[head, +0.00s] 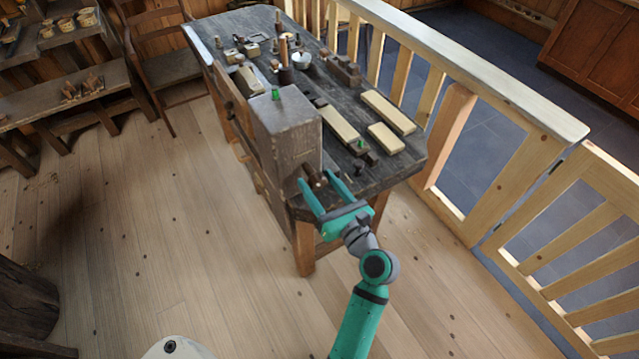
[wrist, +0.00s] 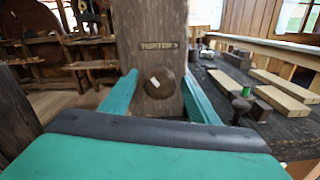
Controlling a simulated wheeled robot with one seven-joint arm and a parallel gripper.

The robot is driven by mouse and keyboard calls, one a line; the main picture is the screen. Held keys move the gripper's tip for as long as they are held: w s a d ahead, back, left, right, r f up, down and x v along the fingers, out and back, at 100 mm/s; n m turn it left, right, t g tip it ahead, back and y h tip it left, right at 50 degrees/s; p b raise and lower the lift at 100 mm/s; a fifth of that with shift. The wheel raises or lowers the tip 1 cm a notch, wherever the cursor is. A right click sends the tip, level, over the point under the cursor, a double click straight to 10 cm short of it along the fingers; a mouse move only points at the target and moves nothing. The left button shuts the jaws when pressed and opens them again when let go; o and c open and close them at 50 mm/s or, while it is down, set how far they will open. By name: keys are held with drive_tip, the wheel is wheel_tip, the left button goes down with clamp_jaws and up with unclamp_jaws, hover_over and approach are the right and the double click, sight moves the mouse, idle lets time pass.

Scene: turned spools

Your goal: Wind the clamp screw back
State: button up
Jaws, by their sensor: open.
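The clamp screw's round dark wooden end (wrist: 160,83) faces me on the front of a tall weathered wooden block (wrist: 150,25), with a small pale mark at its middle. In the head view the block (head: 285,135) stands at the near end of the workbench. My gripper (head: 316,179) has teal fingers and is open. In the wrist view its fingers (wrist: 158,88) reach forward on either side of the screw end, with visible gaps, and hold nothing. I cannot tell how far the tips reach past it. A small label plate (wrist: 158,45) sits above the screw.
The dark workbench (head: 375,178) carries pale boards (head: 388,110), small dark blocks and turned pieces. A wooden railing (head: 470,75) runs along the right. The plank floor (head: 180,250) at left is clear.

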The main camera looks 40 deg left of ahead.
drive_tip(key=c, duration=1)
drive_tip(key=shift+c, duration=0.2)
drive_tip(key=shift+n, duration=0.4)
